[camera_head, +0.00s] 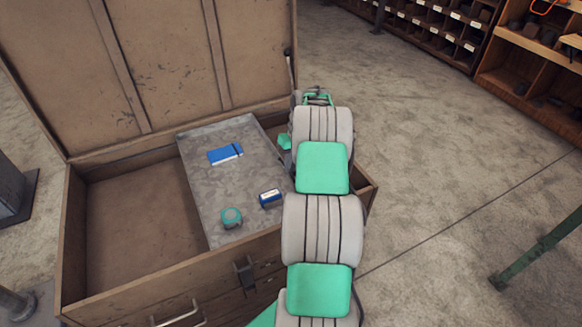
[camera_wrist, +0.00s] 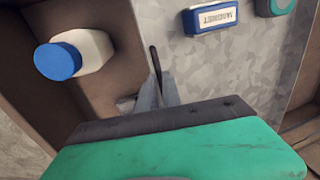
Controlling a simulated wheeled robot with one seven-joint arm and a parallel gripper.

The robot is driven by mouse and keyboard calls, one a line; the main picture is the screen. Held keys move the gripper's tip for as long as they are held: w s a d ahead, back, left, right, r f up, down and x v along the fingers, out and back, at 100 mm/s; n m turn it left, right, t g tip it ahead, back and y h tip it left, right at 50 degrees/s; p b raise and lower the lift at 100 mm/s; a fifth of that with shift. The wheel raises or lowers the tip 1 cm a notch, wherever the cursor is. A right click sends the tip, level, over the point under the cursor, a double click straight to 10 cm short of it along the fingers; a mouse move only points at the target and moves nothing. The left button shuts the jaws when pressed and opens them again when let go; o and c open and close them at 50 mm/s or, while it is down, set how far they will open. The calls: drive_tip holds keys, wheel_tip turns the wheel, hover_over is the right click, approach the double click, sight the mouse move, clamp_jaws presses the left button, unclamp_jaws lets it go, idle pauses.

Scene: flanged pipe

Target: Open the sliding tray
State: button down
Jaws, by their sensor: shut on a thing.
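The sliding tray (camera_head: 232,185) is a flat grey metal tray across the middle and right of an open wooden chest. The chest's left part is uncovered. In the wrist view the tray's speckled grey floor (camera_wrist: 262,72) fills the right side. My gripper (camera_wrist: 157,88) is at the tray's side edge, with its fingers closed around a thin dark upright part (camera_wrist: 155,60) there. In the head view my arm hides the fingertips and the tray's right edge.
On the tray lie a blue box (camera_head: 225,154), a small blue-and-white box (camera_head: 270,198) and a round green item (camera_head: 231,217). A white bottle with a blue cap (camera_wrist: 58,60) lies in the chest beside the tray. The chest's lid (camera_head: 150,60) stands open behind.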

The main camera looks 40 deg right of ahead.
drive_tip(key=shift+w+r, duration=0.1)
drive_tip(key=c, duration=1.5)
unclamp_jaws()
drive_tip(key=r, duration=0.2)
drive_tip(key=d+r, duration=0.1)
drive_tip(key=r, duration=0.4)
drive_tip(key=shift+s+d+r, duration=0.25)
drive_tip(key=shift+s+d, duration=0.05)
